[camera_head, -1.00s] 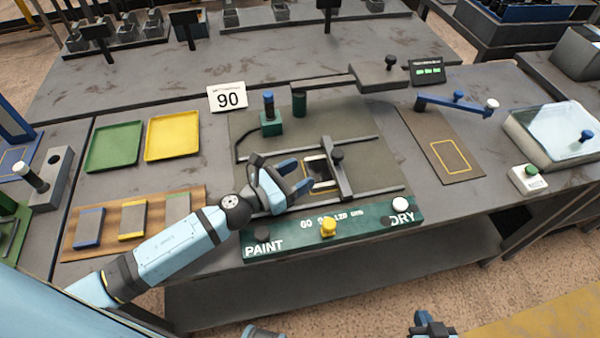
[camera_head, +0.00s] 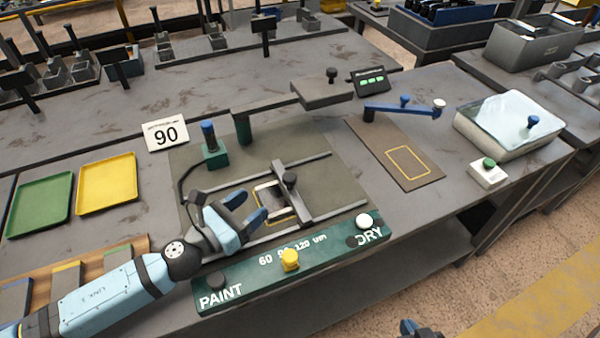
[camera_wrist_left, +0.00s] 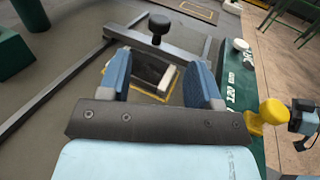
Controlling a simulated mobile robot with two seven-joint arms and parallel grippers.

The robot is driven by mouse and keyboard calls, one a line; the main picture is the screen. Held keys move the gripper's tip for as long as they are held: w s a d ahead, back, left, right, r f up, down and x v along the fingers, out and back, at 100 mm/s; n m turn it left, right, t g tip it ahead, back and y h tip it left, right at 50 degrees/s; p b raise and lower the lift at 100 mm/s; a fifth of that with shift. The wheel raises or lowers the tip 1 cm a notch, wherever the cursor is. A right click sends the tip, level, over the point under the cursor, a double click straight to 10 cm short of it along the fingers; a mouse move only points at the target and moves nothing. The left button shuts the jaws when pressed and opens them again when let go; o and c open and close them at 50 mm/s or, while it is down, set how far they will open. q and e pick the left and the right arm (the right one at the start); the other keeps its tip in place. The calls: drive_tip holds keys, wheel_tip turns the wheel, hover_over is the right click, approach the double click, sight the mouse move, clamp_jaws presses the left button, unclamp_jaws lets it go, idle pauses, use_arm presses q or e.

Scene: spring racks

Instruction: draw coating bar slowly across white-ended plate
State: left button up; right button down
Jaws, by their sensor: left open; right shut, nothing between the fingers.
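The coating bar (camera_head: 292,193) is a dark crossbar with a black knob, lying across two rails. My right gripper (camera_head: 411,328) barely shows at the bottom edge, shut and empty.
A green panel (camera_head: 330,257) marked PAINT and DRY, with a yellow knob (camera_head: 290,260), lines the front edge. A green block with a blue-topped post (camera_head: 213,150) stands behind the left rail end. A brown mat (camera_head: 425,175) lies to the right; green and yellow trays lie left.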

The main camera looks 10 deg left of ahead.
sight(290, 184)
use_arm(q)
drive_tip(key=shift+w+d, duration=0.1)
drive_tip(key=shift+w, duration=0.05)
drive_tip(key=shift+w+d+r, duration=0.1)
drive_tip(key=shift+w+d, duration=0.2)
drive_tip(key=shift+w, duration=0.05)
drive_tip(key=shift+p+x, duration=1)
drive_tip(key=shift+x, duration=5.2)
drive_tip(key=shift+c, duration=0.5)
clamp_jaws()
drive_tip(key=shift+d, duration=0.1)
